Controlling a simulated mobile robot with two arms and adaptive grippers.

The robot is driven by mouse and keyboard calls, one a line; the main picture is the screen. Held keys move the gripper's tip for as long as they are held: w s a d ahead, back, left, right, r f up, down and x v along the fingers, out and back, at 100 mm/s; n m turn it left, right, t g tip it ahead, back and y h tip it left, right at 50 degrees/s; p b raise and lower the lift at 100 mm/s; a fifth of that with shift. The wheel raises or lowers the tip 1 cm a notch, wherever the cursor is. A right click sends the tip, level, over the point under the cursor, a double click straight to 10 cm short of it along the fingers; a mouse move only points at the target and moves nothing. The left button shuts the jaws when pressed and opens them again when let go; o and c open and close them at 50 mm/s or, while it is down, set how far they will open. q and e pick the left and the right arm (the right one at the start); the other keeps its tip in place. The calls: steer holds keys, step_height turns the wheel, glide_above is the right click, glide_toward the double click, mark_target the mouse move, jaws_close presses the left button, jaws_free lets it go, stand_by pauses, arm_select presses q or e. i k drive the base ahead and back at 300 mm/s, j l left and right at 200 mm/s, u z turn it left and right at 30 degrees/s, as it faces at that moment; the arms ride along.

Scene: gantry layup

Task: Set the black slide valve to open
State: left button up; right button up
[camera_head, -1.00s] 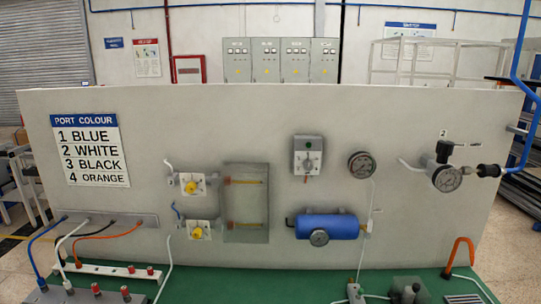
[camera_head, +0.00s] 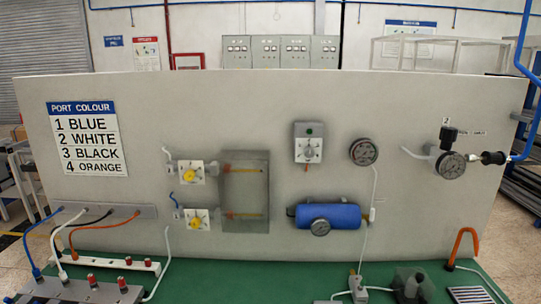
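A black inline fitting (camera_head: 493,157) joins the blue hose to the round gauge (camera_head: 451,165) at the right of the grey panel. It may be the black slide valve, but it is too small to read its slide position. A second black part (camera_head: 449,136) stands on top of that gauge, beside a small label. I cannot tell for sure which one is the slide valve. Neither of my grippers is in view.
The green bench (camera_head: 250,275) is below, with an orange hook-shaped hose (camera_head: 463,240) at right.

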mark_target(499, 158)
steer(key=z, duration=1.35)
